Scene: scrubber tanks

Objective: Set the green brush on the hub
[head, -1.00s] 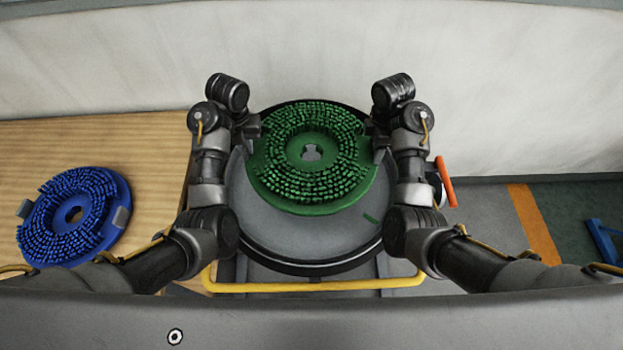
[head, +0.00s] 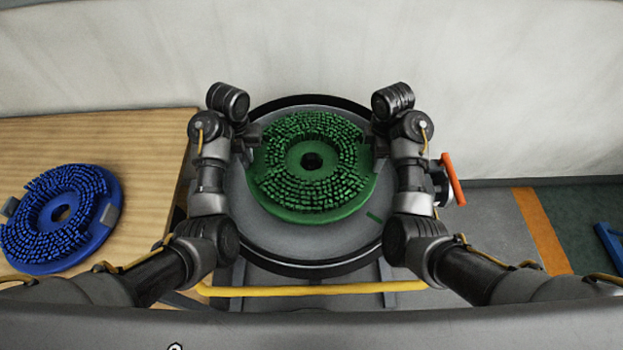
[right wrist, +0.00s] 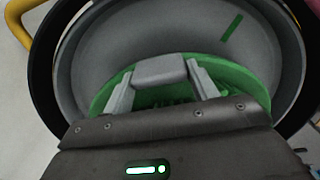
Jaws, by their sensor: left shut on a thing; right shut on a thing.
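The green brush (head: 342,205) lies flat, bristles up, over the round grey tank deck (head: 275,235). My left gripper (head: 254,137) is shut on its left side. My right gripper (head: 373,138) is shut on its right side. In the right wrist view the right fingers (right wrist: 160,82) close around a grey grip block (right wrist: 160,69) on the brush's edge. The brush's centre hole looks dark. The hub is not clearly visible under the brush, and I cannot tell whether the brush touches it.
A blue brush (head: 62,215) lies on the wooden table (head: 110,140) at left. A yellow bar (head: 320,290) runs along the tank's near side. An orange-red handle (head: 453,179) sticks out at its right. A green mark (head: 374,217) shows on the deck. A pale wall stands behind.

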